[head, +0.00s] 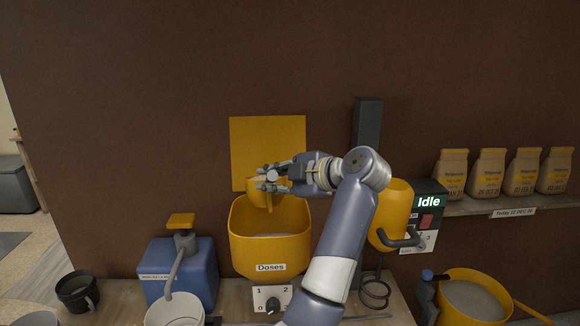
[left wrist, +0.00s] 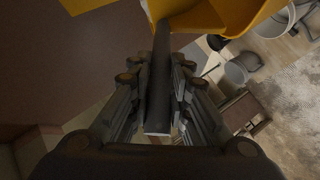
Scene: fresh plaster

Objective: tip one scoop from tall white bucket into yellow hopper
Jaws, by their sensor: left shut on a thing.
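The yellow hopper (head: 270,252), labelled "Doses", stands at the middle of the bench with its wide mouth up. My left gripper (head: 268,178) is above the hopper, shut on the dark handle (left wrist: 160,80) of a yellow scoop (head: 262,192). The scoop's bowl is over the hopper mouth and looks tilted down; whether anything is in it cannot be told. In the left wrist view the yellow scoop (left wrist: 190,15) is at the top, beyond the fingers. A white bucket (head: 175,312) stands at the front left of the hopper, cut off by the frame. My right gripper is out of view.
A blue container (head: 180,268) with a yellow-topped pump and a dark mug (head: 77,292) stand at left. A dosing dial (head: 272,303) is below the hopper. At right are a machine reading "Idle" (head: 429,202), a yellow bucket of grey material (head: 450,310) and a shelf (head: 480,207) of bags.

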